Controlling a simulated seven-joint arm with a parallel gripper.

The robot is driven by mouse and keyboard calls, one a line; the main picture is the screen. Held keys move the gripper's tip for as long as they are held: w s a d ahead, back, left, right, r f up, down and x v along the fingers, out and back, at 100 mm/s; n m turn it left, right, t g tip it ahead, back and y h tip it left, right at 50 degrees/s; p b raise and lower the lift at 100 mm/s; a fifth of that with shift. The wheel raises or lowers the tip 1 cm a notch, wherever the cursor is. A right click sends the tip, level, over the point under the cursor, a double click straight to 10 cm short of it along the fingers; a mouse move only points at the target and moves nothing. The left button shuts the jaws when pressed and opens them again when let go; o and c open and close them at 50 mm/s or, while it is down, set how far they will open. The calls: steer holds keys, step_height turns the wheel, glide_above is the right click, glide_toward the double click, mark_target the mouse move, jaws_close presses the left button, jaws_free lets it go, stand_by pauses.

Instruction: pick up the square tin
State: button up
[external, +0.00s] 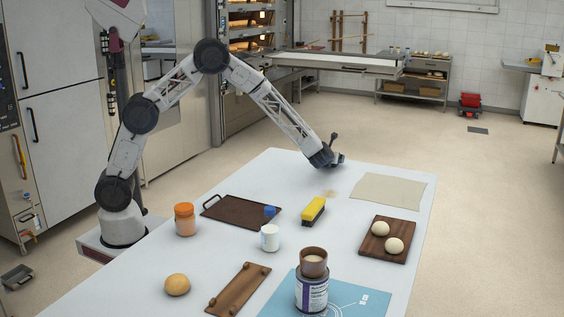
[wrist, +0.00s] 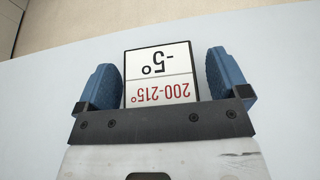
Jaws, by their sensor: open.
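My gripper (external: 334,159) is low over the far end of the white table in the external view. In the wrist view its two blue fingers stand apart, one on each side of a white rectangular face (wrist: 160,72) with a dark border, printed "-5°" and "200-215°", upside down. Small gaps show between it and the fingers. I cannot tell whether this is the square tin or a card; its depth is hidden. No other thing is clearly a square tin. A round tin with a purple label (external: 311,291) stands at the table's near end, a brown cup on top.
The far left table surface is clear.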

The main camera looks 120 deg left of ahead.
steer(key=shift+c, duration=0.4)
steer(key=c, duration=1)
steer(key=shift+c, duration=0.2)
steer(key=shift+r, duration=0.1)
steer(key=shift+r, duration=4.95)
